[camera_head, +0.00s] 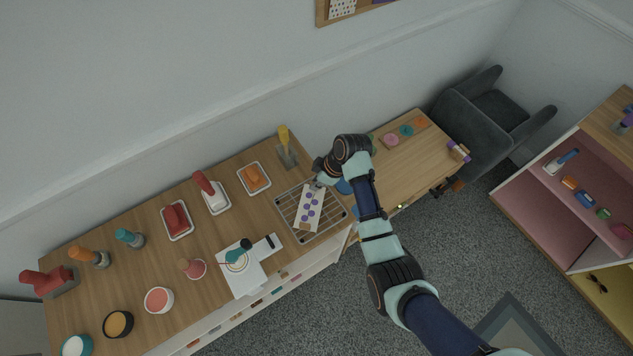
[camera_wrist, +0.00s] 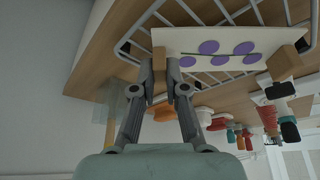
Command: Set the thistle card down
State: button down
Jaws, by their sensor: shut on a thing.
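The thistle card (camera_head: 311,207) is white with a row of purple dots and lies over the wire rack (camera_head: 335,220) on the wooden counter. It also shows in the wrist view (camera_wrist: 225,42), with the rack bars around it and a small wooden block (camera_wrist: 284,62) at its far end. My gripper (camera_head: 319,182) is at the card's upper end. In the wrist view my gripper (camera_wrist: 168,75) is shut on that end, where a wooden piece (camera_wrist: 159,62) shows at the fingers. I cannot tell whether the card touches the rack.
Stamps on trays (camera_head: 177,220), a scraper with a yellow handle (camera_head: 286,146), a white sheet with a teal-handled tool (camera_head: 240,255) and bowls (camera_head: 158,300) fill the counter to the left. A second table (camera_head: 420,165) with coloured discs stands to the right. A pink-lined shelf (camera_head: 530,200) is farther right.

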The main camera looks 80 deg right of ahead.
jog(key=c, duration=1.2)
grip_release()
jog(key=shift+f, duration=0.1)
jog(key=p+v, duration=0.2)
jog(key=v, duration=1)
